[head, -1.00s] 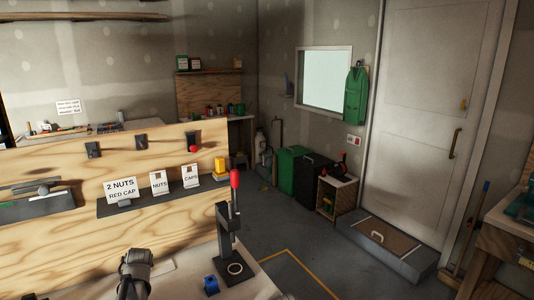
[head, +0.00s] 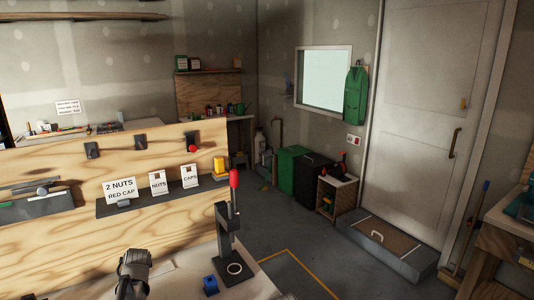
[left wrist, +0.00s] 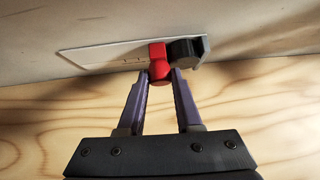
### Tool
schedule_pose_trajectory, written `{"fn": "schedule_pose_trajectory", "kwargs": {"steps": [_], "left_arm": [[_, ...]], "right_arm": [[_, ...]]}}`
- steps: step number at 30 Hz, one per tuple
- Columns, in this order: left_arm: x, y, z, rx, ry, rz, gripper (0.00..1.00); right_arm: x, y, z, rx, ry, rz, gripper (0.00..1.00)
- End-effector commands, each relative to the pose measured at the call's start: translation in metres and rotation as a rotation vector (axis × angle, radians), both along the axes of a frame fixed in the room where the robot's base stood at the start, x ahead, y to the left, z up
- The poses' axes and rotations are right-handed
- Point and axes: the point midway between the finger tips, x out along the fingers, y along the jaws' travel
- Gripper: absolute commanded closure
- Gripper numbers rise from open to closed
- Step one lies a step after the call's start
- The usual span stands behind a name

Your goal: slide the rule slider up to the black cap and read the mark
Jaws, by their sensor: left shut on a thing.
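In the left wrist view, a red rule slider (left wrist: 157,51) with a round red knob (left wrist: 159,71) sits on a pale flat rule (left wrist: 100,59). A black cap (left wrist: 184,49) is just right of the slider; they look touching or nearly so, and I cannot tell if a thin gap is left. My left gripper (left wrist: 160,78) is shut on the slider's knob, a purple finger on each side. The mark on the rule is too small to read. In the head view my left wrist shows at the bottom, its fingertips hidden. My right gripper is not in view.
A black stand with a red-topped lever (head: 234,180) stands on the bench, with a blue block (head: 210,285) beside it. Signs reading 2 NUTS RED CAP (head: 121,191), NUTS (head: 158,182) and CAPS (head: 190,176) stand on a dark ledge (head: 140,203).

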Motion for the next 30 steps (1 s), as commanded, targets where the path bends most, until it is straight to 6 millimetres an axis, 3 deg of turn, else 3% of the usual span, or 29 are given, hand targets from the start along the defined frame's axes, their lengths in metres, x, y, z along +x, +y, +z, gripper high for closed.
{"fn": "schedule_pose_trajectory", "kwargs": {"steps": [17, 18, 26, 30], "left_arm": [[-0.0055, 0.008, -0.0003, 0.008, 0.008, 0.009, 1.0], [-0.0055, 0.008, -0.0003, 0.008, 0.008, 0.009, 0.62], [-0.0042, 0.0061, -0.0003, 0.006, 0.006, 0.006, 0.33], [-0.0033, 0.005, -0.0002, 0.004, 0.005, 0.005, 0.31]], "right_arm": [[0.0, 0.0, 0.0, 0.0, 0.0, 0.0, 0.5], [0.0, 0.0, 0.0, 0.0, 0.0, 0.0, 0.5], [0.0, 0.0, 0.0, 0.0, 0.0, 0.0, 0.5], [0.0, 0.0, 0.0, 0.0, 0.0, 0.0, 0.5]]}}
